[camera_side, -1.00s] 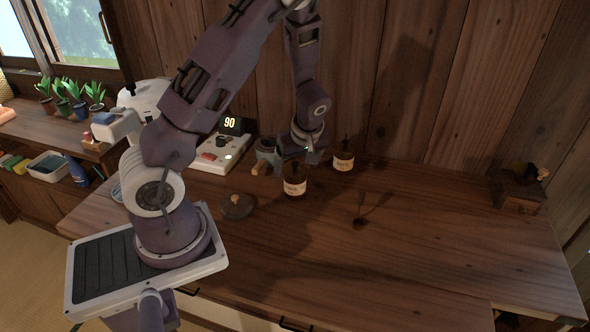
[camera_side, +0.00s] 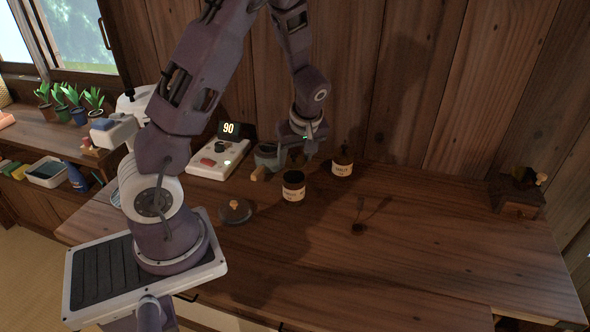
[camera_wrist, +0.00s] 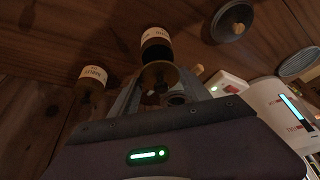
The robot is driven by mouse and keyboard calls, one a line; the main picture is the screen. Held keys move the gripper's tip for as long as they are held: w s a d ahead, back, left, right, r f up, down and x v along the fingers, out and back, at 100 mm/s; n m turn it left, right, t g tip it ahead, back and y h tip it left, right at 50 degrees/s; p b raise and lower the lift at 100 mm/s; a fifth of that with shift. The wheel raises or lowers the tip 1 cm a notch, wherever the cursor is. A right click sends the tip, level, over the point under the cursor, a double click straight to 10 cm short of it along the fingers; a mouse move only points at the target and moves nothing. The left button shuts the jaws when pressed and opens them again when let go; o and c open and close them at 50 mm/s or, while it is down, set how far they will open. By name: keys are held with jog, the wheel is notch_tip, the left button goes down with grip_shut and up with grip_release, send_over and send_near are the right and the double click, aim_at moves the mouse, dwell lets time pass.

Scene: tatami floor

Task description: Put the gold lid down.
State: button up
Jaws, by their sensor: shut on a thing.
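My gripper (camera_wrist: 158,92) is shut on the gold lid (camera_wrist: 160,76), which shows as a round gold-brown piece between the fingers in the wrist view. In the side view my gripper (camera_side: 304,148) is above the counter, near the back wall, and the lid cannot be made out. A dark labelled jar (camera_side: 293,189) stands upright just below and in front of my gripper, its dark top uncovered. It also shows in the wrist view (camera_wrist: 154,36). A second labelled jar (camera_side: 342,166) stands upright to the right and farther back.
A small pot with a wooden handle (camera_side: 258,174) is left of my gripper. A dark round lid with a wooden knob (camera_side: 235,211) lies front left.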

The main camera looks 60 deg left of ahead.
aim_at(309, 242)
jog(key=r, duration=0.4)
jog(key=shift+d+r, duration=0.25)
jog(key=shift+r, duration=0.15)
jog(key=s+d+f+n+g+h, duration=0.1)
jog(key=d+f+n+g, duration=0.15)
jog(key=d+n, duration=0.35)
jog(key=s+d+f+n+g, duration=0.1)
jog(key=d+f+n, duration=0.3)
jog(key=d, duration=0.4)
jog(key=f, duration=1)
jog(key=shift+s+d, duration=0.3)
jog(key=shift+d, duration=0.1)
jog(key=shift+f, duration=0.35)
jog(key=o, duration=1.3)
jog(key=shift+f, duration=0.1)
